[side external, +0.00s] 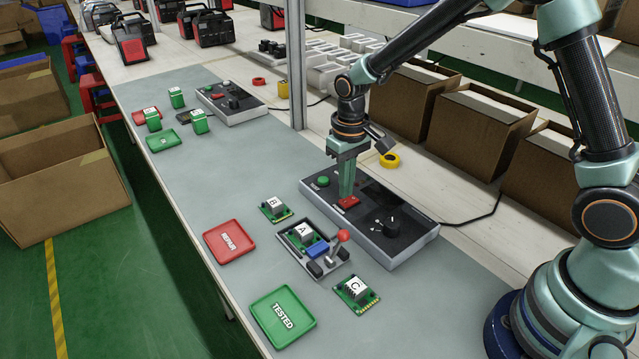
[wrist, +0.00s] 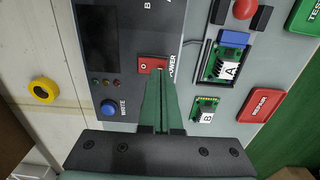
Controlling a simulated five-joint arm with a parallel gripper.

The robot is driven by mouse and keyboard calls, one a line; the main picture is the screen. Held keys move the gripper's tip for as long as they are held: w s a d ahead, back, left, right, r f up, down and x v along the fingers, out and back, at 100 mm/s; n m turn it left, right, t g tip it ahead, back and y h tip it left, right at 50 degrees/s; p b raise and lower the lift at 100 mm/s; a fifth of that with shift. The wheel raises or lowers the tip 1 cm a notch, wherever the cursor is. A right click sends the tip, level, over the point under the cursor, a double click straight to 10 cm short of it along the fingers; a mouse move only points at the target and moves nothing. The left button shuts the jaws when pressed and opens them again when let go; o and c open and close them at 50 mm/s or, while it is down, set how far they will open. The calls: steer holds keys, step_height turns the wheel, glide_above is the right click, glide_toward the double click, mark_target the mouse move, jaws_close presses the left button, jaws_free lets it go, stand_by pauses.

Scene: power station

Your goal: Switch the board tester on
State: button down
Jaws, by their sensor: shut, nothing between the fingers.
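The board tester (side external: 410,250) is a dark box with a light grey edge on the grey mat, with a black knob on its near end. Its red rocker switch (side external: 348,202), next to the word POWER, shows an O mark in the wrist view (wrist: 148,65). My gripper (side external: 345,195) is shut and empty, pointing down at the switch. Its fingertips (wrist: 160,76) overlap the switch's edge in the wrist view; I cannot tell whether they touch it. They hide part of the switch. The tester's screen (wrist: 100,38) is dark.
Board A (side external: 304,232) sits in a fixture with a red-knobbed lever (side external: 343,236). Board B (side external: 275,208) and board C (side external: 357,291) lie beside it. A red REPAIR tray (side external: 250,250) and green TESTED tray (side external: 262,312) lie nearby. A yellow tape roll (side external: 389,160) is behind the tester.

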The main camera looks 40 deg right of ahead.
steer(key=shift+f, duration=0.95)
stand_by(0.9)
steer(key=shift+r, duration=3.55)
step_height(320, 180, up, 9)
steer(key=t, duration=0.2)
glide_above(346, 202)
steer(key=s+d, duration=0.2)
steer(key=s, duration=0.3)
steer(key=s+d+r+t, duration=0.3)
steer(key=s+r, duration=0.1)
steer(key=s, duration=0.4)
steer(key=shift+s+t, duration=0.3)
steer(key=shift+s, duration=0.1)
steer(key=shift+r, duration=0.1)
